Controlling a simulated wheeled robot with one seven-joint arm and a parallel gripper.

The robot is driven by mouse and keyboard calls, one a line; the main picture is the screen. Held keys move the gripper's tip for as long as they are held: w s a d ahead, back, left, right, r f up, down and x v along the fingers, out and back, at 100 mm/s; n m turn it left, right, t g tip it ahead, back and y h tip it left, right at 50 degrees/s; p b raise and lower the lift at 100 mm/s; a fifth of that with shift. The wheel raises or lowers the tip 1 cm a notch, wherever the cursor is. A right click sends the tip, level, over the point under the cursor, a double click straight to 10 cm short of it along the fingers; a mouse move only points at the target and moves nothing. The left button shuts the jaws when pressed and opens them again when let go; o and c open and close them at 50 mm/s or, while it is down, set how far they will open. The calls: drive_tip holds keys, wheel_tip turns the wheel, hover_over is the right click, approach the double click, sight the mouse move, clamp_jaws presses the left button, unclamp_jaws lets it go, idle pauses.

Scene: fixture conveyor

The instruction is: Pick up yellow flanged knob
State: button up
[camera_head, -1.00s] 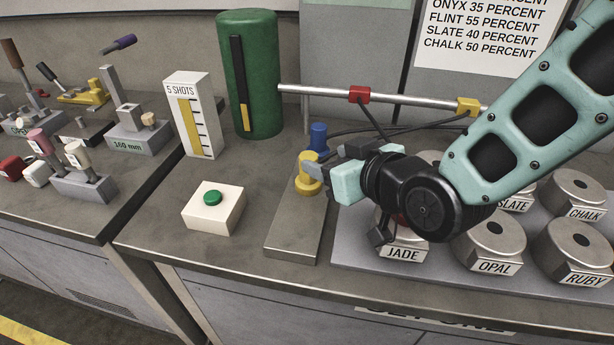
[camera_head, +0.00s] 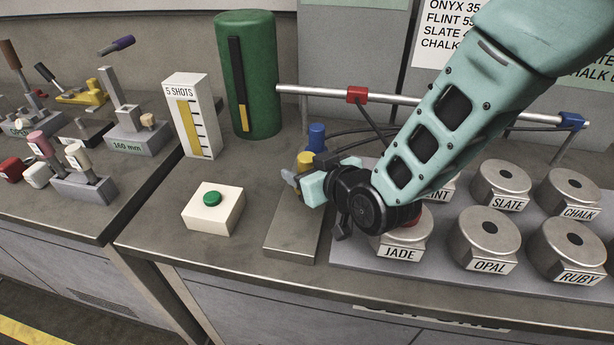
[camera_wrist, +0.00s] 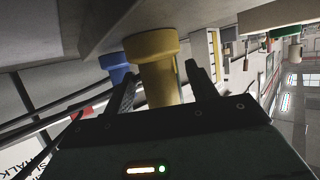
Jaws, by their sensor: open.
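The yellow flanged knob (camera_head: 305,158) stands on a grey metal block (camera_head: 292,240), next to a blue knob (camera_head: 316,136) just behind it. In the head view my gripper (camera_head: 290,180) is at the yellow knob and hides most of its lower part. In the wrist view the yellow knob (camera_wrist: 155,72) has a wide flange and a narrower body, which lies between my two open fingers (camera_wrist: 160,88). The fingers look apart from it on at least the right side. The blue knob (camera_wrist: 116,66) shows behind the left finger.
A white box with a green button (camera_head: 212,205) stands left of the block. Labelled metal pots, such as JADE (camera_head: 403,243) and OPAL (camera_head: 484,240), stand to the right on a grey plate. A green cylinder (camera_head: 250,75) and a metal rail (camera_head: 325,93) are behind.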

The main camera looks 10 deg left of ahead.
drive_tip(key=c, duration=1.2)
wheel_tip(320, 180, up, 10)
drive_tip(key=shift+r, duration=0.1)
